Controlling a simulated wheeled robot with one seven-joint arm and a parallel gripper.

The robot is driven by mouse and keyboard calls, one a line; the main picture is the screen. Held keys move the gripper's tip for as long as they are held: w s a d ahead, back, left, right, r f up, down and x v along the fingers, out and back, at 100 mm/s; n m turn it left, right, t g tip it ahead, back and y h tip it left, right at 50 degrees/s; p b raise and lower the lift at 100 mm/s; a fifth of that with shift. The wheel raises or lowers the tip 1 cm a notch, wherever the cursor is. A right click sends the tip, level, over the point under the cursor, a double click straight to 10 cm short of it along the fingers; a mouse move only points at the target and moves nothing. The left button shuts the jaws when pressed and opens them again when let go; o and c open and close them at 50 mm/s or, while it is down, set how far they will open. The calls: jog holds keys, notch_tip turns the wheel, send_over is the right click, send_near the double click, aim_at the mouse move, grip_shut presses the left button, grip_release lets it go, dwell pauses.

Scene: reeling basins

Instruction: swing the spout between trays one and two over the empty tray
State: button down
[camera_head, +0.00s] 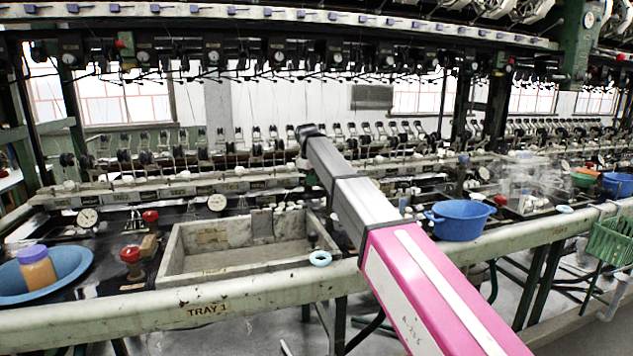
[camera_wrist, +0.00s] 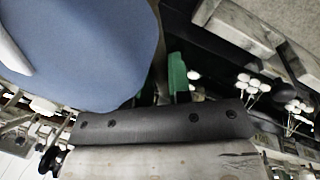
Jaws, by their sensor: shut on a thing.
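Tray one (camera_head: 185,262) is a weathered pale stone basin left of centre in the head view, behind a rail marked TRAY 1. Its visible floor looks bare and grey. My pink and grey arm (camera_head: 365,200) crosses in front of its right side and hides what lies beyond. I cannot make out the spout or tray two surely there. In the wrist view my gripper (camera_wrist: 165,122) shows as a dark bar with screws, shut. A narrow green piece (camera_wrist: 178,75) stands just beyond it; where the jaws grip is hidden.
A blue bowl (camera_head: 462,219) sits right of my arm. Another blue basin (camera_head: 75,262) with an orange jar (camera_head: 37,270) is at far left. A red-topped valve (camera_head: 131,256) stands left of tray one.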

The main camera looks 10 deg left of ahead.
jog(key=s+n+y, duration=0.2)
jog(key=s+n, duration=0.5)
jog(key=n, duration=0.5)
jog(key=shift+d, duration=0.3)
jog(key=shift+s, duration=0.15)
jog(key=c, duration=1.1)
grip_release()
jog(key=shift+o, duration=0.2)
notch_tip(320, 180, up, 11)
jog(key=s+d, duration=0.1)
jog(key=shift+s+f, duration=0.15)
jog(key=shift+s, duration=0.25)
jog(key=shift+d, duration=0.1)
